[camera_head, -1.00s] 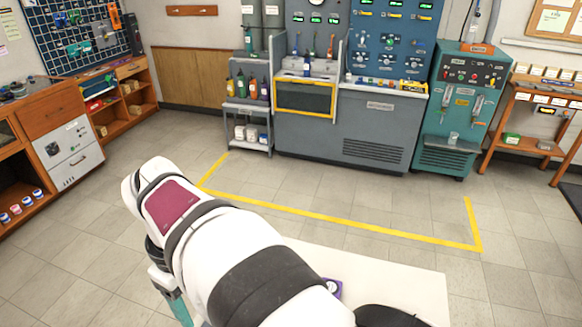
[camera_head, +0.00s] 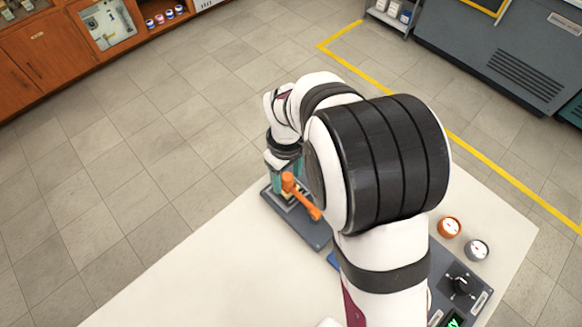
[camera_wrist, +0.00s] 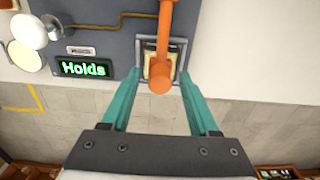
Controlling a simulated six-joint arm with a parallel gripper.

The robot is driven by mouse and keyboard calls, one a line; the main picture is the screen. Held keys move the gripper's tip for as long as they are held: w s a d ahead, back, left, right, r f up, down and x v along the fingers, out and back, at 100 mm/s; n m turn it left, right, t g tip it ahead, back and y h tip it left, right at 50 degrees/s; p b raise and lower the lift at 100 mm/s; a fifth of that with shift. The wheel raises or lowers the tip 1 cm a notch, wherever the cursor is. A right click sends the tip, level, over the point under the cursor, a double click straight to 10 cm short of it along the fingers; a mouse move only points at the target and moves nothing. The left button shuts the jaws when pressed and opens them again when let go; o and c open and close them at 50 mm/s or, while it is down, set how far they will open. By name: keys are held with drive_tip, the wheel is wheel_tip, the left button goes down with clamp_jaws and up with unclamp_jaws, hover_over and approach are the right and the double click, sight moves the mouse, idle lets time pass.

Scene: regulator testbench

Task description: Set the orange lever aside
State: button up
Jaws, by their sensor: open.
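The orange lever (camera_head: 301,197) sits on a grey base plate (camera_head: 312,233) on the white table in the head view, with its arm slanting down to the right. In the wrist view the lever (camera_wrist: 164,45) has its rounded end by a square metal frame (camera_wrist: 148,62) on the grey panel. My gripper (camera_wrist: 160,76) is open, with its teal fingers on either side of the lever's end and gaps showing. In the head view my gripper (camera_head: 283,175) is right by the lever, partly hidden by my arm.
A green display reading "Holds" (camera_wrist: 84,68) and a white round knob (camera_wrist: 28,31) lie left in the wrist view. An orange gauge (camera_head: 449,227), a grey gauge (camera_head: 477,249) and a black knob (camera_head: 461,285) stand right of my arm. The table's left part (camera_head: 200,275) is bare.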

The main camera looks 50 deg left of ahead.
drive_tip(key=shift+c, duration=0.2)
clamp_jaws()
idle(1.2)
